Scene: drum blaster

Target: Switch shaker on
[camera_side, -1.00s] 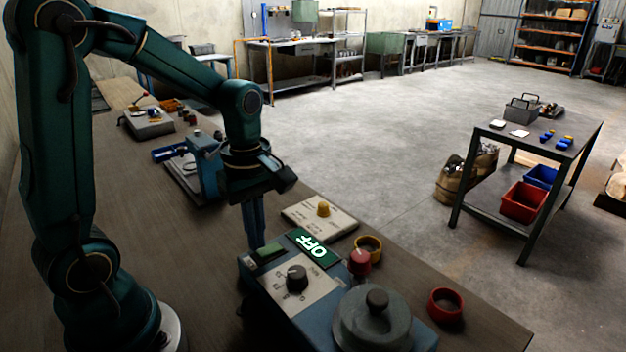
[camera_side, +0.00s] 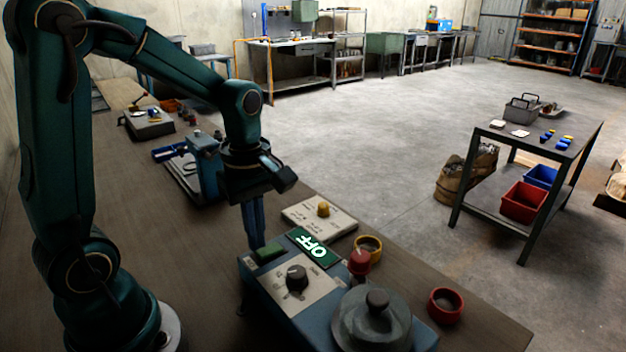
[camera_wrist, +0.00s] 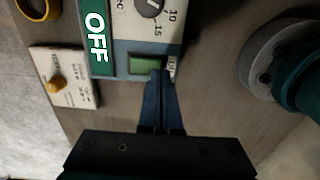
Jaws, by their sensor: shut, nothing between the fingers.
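The shaker (camera_side: 325,318) is a blue box on the bench with a green display (camera_side: 313,246) reading OFF. My gripper (camera_side: 257,244) is shut and empty, pointing down at the green switch. In the wrist view the fingertips (camera_wrist: 160,73) overlap the switch's edge; I cannot tell whether they touch it.
A cream plate with a yellow knob (camera_side: 323,209) lies behind the shaker. A red knob (camera_side: 359,262), a yellow ring (camera_side: 368,247) and a red ring (camera_side: 446,302) are at its far side. A blue device (camera_side: 205,165) stands farther back. The bench left of the shaker is clear.

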